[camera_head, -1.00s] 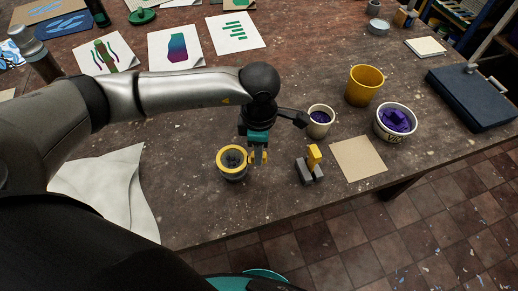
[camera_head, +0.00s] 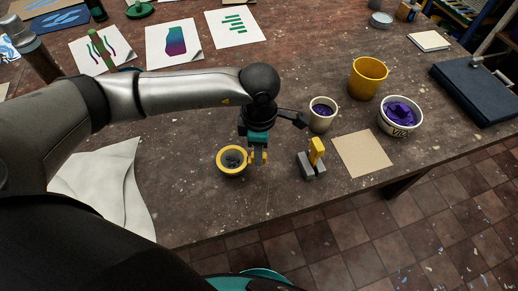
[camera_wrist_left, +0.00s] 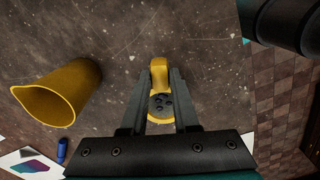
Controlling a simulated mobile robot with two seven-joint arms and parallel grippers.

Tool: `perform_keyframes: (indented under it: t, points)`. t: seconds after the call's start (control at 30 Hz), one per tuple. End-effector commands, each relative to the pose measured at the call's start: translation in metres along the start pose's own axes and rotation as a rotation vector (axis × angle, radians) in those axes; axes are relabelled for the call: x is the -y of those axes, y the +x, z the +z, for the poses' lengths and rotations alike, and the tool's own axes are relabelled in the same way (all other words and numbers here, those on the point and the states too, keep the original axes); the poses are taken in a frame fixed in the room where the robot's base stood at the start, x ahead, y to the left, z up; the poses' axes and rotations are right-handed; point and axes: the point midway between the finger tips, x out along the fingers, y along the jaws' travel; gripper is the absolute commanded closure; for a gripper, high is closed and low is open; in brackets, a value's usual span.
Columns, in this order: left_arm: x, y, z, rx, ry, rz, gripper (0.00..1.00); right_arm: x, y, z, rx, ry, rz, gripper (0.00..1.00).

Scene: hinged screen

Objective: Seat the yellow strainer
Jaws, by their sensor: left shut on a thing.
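The yellow strainer (camera_head: 221,169) is a round yellow ring with a dark grey inside and a small tab on its right side. My left gripper (camera_head: 258,157) points down and is shut on that tab, with the ring to its left. In the left wrist view the strainer (camera_wrist_left: 159,72) shows between the two fingers (camera_wrist_left: 158,100), its dark part with several spots lower down. What lies under the ring is hidden, so I cannot tell whether it rests on anything. My right gripper is not in view.
A grey block with a yellow upright (camera_head: 313,166) stands close to the right. Beyond it are a tan sheet (camera_head: 363,154), a purple-filled cup (camera_head: 322,122), a yellow cup (camera_head: 367,80) and a purple-filled tub (camera_head: 401,130). White cloth (camera_head: 105,190) lies left. The table's front edge is near.

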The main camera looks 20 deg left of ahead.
Motion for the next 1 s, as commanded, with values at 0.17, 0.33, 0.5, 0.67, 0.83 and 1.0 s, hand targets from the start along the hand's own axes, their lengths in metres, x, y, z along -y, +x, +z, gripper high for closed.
perform_keyframes:
  t: [0.17,0.33,0.5,0.67,0.83,1.0]
  points:
    - [-0.0001,-0.0001,0.0002,0.0,0.0,0.0,0.65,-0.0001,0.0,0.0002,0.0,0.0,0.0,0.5]
    - [0.0,-0.0001,0.0002,0.0,0.0,0.0,0.46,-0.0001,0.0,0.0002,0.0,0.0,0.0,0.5]
    - [0.0,-0.0001,0.0002,0.0,0.0,0.0,0.37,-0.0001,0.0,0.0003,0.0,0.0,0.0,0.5]
    - [0.0,0.0,0.0002,0.0,0.0,0.0,0.29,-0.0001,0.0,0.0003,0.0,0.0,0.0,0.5]
    - [0.0001,0.0,0.0001,0.0,0.0,0.0,0.17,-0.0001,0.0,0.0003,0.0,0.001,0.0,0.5]
    - [0.0001,-0.0002,0.0001,0.0,0.0,0.0,0.17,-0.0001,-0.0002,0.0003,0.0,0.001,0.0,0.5]
